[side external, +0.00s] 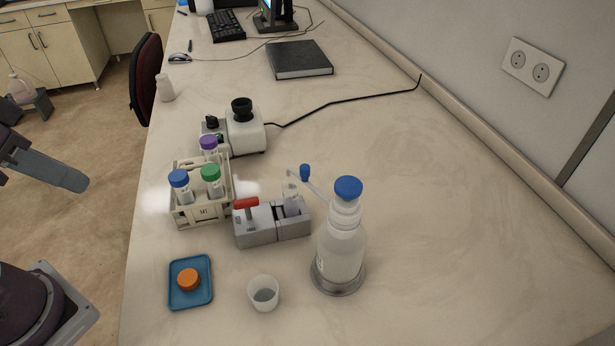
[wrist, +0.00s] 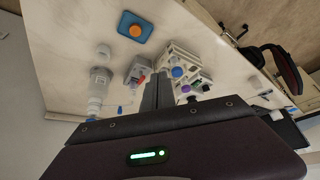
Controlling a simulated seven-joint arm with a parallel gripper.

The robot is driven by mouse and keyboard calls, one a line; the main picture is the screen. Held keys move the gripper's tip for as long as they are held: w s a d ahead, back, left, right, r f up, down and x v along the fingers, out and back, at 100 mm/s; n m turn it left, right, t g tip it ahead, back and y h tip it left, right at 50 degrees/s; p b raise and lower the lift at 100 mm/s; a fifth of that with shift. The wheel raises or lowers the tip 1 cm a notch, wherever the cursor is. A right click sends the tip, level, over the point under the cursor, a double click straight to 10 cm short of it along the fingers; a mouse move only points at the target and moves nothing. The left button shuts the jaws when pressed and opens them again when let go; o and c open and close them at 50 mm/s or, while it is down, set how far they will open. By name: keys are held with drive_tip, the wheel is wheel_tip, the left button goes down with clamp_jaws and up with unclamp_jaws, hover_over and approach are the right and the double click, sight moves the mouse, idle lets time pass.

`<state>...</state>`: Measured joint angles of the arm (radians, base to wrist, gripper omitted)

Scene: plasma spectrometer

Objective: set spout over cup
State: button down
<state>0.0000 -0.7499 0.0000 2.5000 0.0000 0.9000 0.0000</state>
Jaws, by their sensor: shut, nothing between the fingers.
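A clear dispenser bottle (side external: 341,248) with a blue cap (side external: 348,188) stands upright on a round metal base at the front right. Its thin spout (side external: 318,191) ends in a blue tip (side external: 305,172) and points to the back left, over the far side of the grey block and away from the cup. A small translucent cup (side external: 263,292) stands on the bench left of the bottle. In the wrist view, the bottle (wrist: 99,92) and cup (wrist: 103,50) are at the left. My gripper (side external: 78,182) is shut and empty, left of the bench edge; its fingers also show in the wrist view (wrist: 158,78).
A grey block with a red handle (side external: 246,204) stands between the bottle and a tube rack (side external: 187,212) holding capped tubes. A blue tray (side external: 176,297) with an orange cap lies left of the cup. A white device (side external: 246,131) stands behind. The bench right of the bottle is clear.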

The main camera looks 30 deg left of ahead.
drive_tip(key=c, duration=2)
unclamp_jaws()
drive_tip(key=o, duration=0.6)
drive_tip(key=w+r, duration=0.1)
drive_tip(key=w+d+r+n, duration=0.1)
drive_tip(key=w, duration=0.1)
drive_tip(key=w+r+n+g, duration=0.1)
drive_tip(key=shift+w+d+r+h, duration=0.25)
drive_tip(key=shift+d+h, duration=0.05)
drive_tip(key=n+g, duration=0.5)
drive_tip(key=n, duration=0.5)
hover_over(305, 166)
wheel_tip(305, 166, down, 5)
drive_tip(key=shift+r, duration=0.2)
wheel_tip(305, 166, down, 7)
drive_tip(key=shift+r, duration=0.1)
clamp_jaws()
